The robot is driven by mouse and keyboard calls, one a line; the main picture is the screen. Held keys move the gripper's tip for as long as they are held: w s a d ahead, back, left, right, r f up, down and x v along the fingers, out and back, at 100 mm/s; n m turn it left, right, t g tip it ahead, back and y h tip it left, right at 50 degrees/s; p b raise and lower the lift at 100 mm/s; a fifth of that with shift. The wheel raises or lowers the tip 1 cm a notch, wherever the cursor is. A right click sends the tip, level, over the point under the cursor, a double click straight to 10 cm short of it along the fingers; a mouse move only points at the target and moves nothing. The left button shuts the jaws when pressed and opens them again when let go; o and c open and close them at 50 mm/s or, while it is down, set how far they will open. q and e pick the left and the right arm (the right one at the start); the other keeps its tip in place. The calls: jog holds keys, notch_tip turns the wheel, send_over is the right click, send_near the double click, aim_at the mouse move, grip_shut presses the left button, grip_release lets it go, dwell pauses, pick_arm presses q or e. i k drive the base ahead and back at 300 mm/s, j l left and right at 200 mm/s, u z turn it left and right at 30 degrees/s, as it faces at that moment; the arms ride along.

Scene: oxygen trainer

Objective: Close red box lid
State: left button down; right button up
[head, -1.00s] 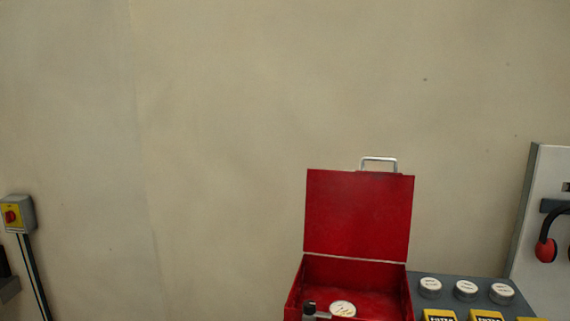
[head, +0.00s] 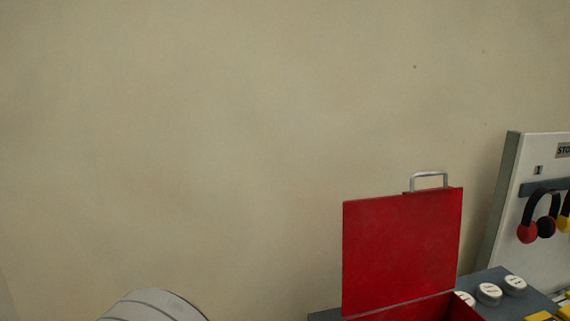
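The red box lid (head: 400,250) stands open and upright at the lower right of the head view. A silver handle (head: 429,175) sits on its top edge. Only the upper part of the red box (head: 452,308) shows below the lid; the rest is cut off by the bottom edge. A rounded pale grey part of my own arm shows at the bottom left, apart from the box. Neither of my grippers is in the picture.
The box is on a dark grey bench (head: 484,277). Several round white-topped tins (head: 489,293) stand right of the box, near yellow packs (head: 541,316). A pale board (head: 515,205) with ear defenders (head: 540,216) stands at the right. The wall behind is bare.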

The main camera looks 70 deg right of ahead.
aim_at(399, 248)
jog(key=i+z, duration=0.1)
jog(key=z, duration=0.8)
jog(key=i+j+z, duration=0.1)
jog(key=z, duration=0.35)
jog(key=j+z, duration=0.1)
jog(key=z, duration=0.3)
jog(key=i+j+z, duration=0.1)
jog(key=z, duration=0.35)
jog(key=j+z, duration=0.1)
jog(key=z, duration=0.35)
jog(key=j+z, duration=0.15)
jog(key=z, duration=0.3)
